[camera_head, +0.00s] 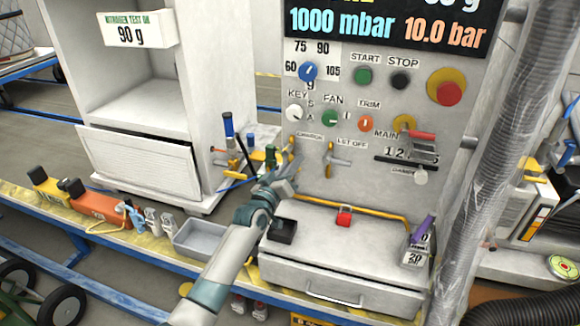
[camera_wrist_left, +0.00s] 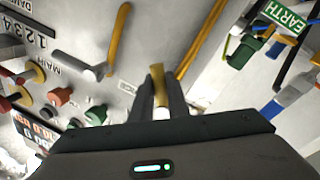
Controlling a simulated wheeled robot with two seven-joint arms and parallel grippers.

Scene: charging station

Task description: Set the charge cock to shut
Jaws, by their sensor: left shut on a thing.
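On the grey panel, a cock with a yellow lever (camera_head: 292,146) stands at the left, partly hidden by my left gripper. Its small label is hard to read. My left gripper (camera_head: 284,170) is at this lever, close to the panel's left edge. In the left wrist view its two fingers (camera_wrist_left: 161,100) are shut on a yellow handle (camera_wrist_left: 157,76), whose tip shows between them. My right gripper is not in view.
The panel has a blue knob (camera_head: 308,71), a fan knob (camera_head: 330,117) and a red stop button (camera_head: 450,92). Below are a white drawer unit (camera_head: 340,277) and a black tray (camera_head: 283,232). A blue-handled tool (camera_head: 229,126) stands left of the gripper. A ribbed hose (camera_head: 490,150) hangs at right.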

